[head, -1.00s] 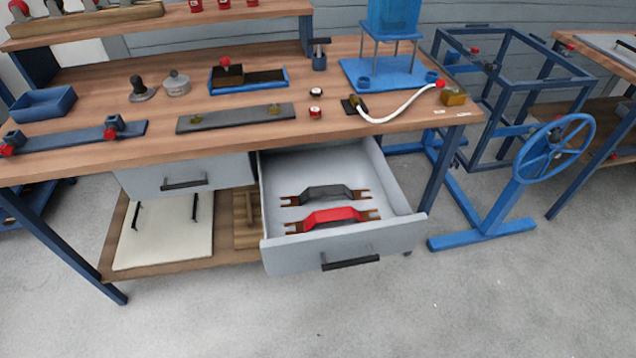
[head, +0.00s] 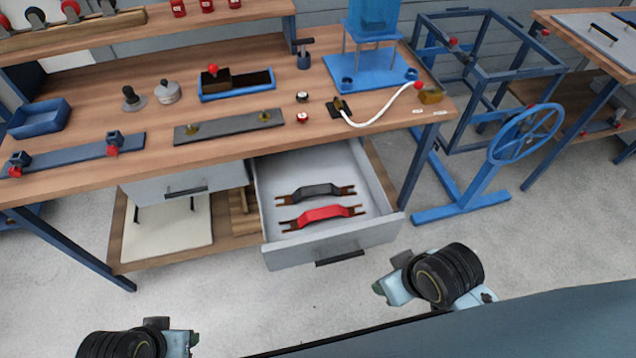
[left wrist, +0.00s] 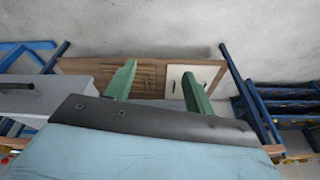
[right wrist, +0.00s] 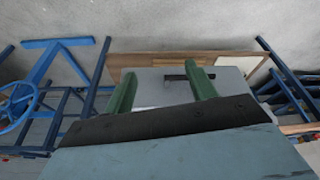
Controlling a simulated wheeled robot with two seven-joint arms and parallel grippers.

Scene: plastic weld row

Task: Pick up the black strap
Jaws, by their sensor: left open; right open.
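The black strap (head: 318,191) lies in the open drawer (head: 335,245), in the head view. It has a raised dark middle and copper-coloured forked ends. A red strap (head: 321,214) lies just in front of it, roughly parallel. My left gripper (left wrist: 157,82) is open and empty, its green fingers apart in the left wrist view. My right gripper (right wrist: 161,80) is open and empty in the right wrist view, with a drawer handle visible beyond its fingers. Both arms show at the bottom of the head view, on the near side of the drawer and apart from the straps.
The wooden workbench (head: 230,145) above the drawer holds a blue tray, grey bars and a white hose. A closed drawer (head: 185,187) sits to the left. A blue handwheel stand (head: 490,165) is at the right. The grey floor in front is clear.

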